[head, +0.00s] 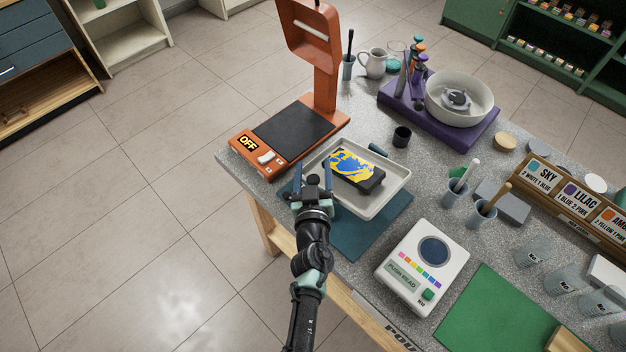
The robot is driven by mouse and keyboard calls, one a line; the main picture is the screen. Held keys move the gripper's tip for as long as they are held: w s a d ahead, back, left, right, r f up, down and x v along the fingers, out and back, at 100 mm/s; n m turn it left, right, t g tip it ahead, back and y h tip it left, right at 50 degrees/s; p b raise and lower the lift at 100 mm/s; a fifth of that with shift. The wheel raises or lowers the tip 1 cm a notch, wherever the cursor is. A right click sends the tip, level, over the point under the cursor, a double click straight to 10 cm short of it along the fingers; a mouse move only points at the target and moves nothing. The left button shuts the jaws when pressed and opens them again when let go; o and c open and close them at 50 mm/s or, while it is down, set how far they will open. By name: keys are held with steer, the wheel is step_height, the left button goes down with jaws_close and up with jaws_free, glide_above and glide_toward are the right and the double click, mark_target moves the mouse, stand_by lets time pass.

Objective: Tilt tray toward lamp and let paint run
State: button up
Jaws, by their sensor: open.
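The pale tray (388,191) lies on a teal mat (372,224) near the table's left front edge. A dark block (366,183) sits in it, its top covered with yellow, white and blue paint (350,167). The orange lamp (325,88) stands behind the tray to the left. The sign on its base reads "OFF" (248,143). My gripper (312,178) is open at the tray's left front edge. It hides part of that edge, and I cannot tell whether it touches the tray.
A small black cup (401,137) stands just behind the tray. A white device (422,265) with colour patches is to the front right. A purple stand (436,118) with a white bowl (460,97) is at the back. Open floor lies left of the table.

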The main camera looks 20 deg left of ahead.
steer(key=p+v, duration=0.3)
steer(key=v, duration=0.9)
steer(key=shift+s+d, duration=0.2)
steer(key=shift+s, duration=0.15)
steer(key=shift+r, duration=0.1)
steer(key=w+d+r+m+t+h, duration=0.2)
steer(key=w+d+r, duration=0.15)
steer(key=r, duration=0.75)
steer(key=w+d+r+m+t+h, duration=0.2)
steer(key=w+d+r+t, duration=0.15)
steer(key=r, duration=0.85)
steer(key=w+d+r+m+t+h, duration=0.2)
steer(key=w+r, duration=0.3)
steer(key=r, duration=0.6)
steer(key=s+d+r+t, duration=0.1)
steer(key=s+r, duration=0.4)
steer(key=r, duration=0.5)
steer(key=s+d+r+t+b, duration=0.1)
steer(key=s+r, duration=0.4)
steer(key=r, duration=0.5)
steer(key=s+d+r+t, duration=0.3)
steer(key=s+r, duration=0.2)
steer(key=r, duration=0.4)
steer(key=shift+s+r+m+h+b, duration=0.3)
steer(key=shift+s+r+m+b, duration=0.05)
steer(key=shift+s+r+m, duration=0.05)
steer(key=shift+d+f, duration=0.1)
steer(key=shift+f, duration=0.05)
